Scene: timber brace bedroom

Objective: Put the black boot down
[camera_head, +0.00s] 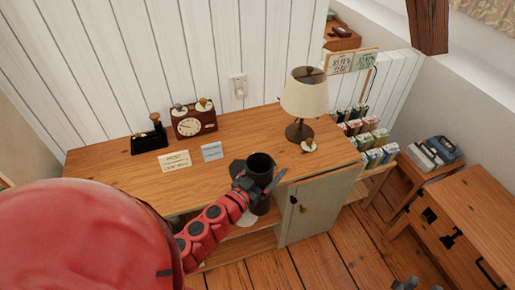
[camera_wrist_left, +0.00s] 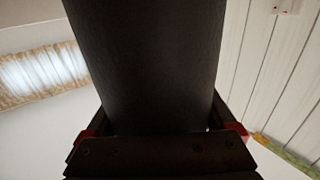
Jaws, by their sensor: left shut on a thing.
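The black boot (camera_head: 261,168) is upright at the front edge of the wooden desk in the head view, with its open top facing up. A dark flat part shows just left of its shaft. My left gripper (camera_head: 254,187) is shut on the boot's shaft. In the left wrist view the boot's dark shaft (camera_wrist_left: 150,65) fills the space between the jaws. Whether its sole touches anything is hidden. What look like the tips of my right gripper (camera_head: 416,284) show at the bottom edge; their opening is unclear.
The wooden desk (camera_head: 120,178) holds a lamp (camera_head: 304,98), a clock (camera_head: 194,122), two small cards, a black stand (camera_head: 149,138) and a small pale item near the lamp. Its front left is bare. A rack of small boxes (camera_head: 366,135) stands right. A grey cabinet door (camera_head: 312,208) is below.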

